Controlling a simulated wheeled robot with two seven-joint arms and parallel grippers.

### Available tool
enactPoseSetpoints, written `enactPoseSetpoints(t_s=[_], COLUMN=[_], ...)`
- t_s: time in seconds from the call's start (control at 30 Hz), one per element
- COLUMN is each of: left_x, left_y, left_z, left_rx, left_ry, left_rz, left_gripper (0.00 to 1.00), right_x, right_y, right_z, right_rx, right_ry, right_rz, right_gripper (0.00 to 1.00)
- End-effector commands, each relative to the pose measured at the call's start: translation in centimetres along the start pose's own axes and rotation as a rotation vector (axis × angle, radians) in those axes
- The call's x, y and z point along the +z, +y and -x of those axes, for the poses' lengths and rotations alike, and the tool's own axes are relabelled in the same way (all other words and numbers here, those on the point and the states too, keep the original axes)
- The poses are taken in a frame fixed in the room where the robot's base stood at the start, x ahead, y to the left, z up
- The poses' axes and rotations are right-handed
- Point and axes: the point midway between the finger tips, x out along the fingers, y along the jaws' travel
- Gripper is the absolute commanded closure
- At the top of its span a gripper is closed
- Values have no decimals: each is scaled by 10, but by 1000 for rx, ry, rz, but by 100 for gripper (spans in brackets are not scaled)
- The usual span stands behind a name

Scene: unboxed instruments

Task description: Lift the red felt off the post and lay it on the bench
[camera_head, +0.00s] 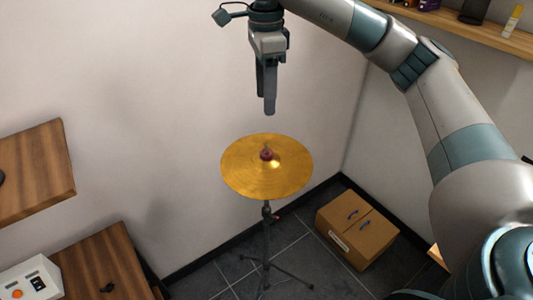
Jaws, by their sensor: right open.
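The red felt (266,155) is a small dark red disc around the thin post (266,146) at the middle of a gold cymbal (240,172). The cymbal rests on a dark stand (266,235) with legs on the floor. My right gripper (269,113) points down above the felt, apart from it and from the post top. It is open and empty; its fingers overlap from this angle, so the gap does not show. A wooden bench (105,262) is at the lower left. My left gripper is not in view.
A white box with an orange knob (28,282) and a small dark object (107,287) are on the bench. A wooden shelf (35,175) juts in above it. A cardboard box (357,228) is on the floor. Another shelf (480,32) holds small items at upper right.

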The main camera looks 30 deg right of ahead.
Motion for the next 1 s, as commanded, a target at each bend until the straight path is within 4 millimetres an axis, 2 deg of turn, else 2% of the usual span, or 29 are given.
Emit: enactPoseSetpoints(t_s=[0.7, 1.0], left_x=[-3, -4], left_y=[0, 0], left_z=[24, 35], left_rx=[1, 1], left_ry=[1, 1], left_rz=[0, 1], left_gripper=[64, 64], right_x=[0, 0], right_y=[1, 1], right_z=[-79, -106], right_rx=[4, 2], right_ry=[-1, 0], right_rz=[0, 0], right_gripper=[51, 51])
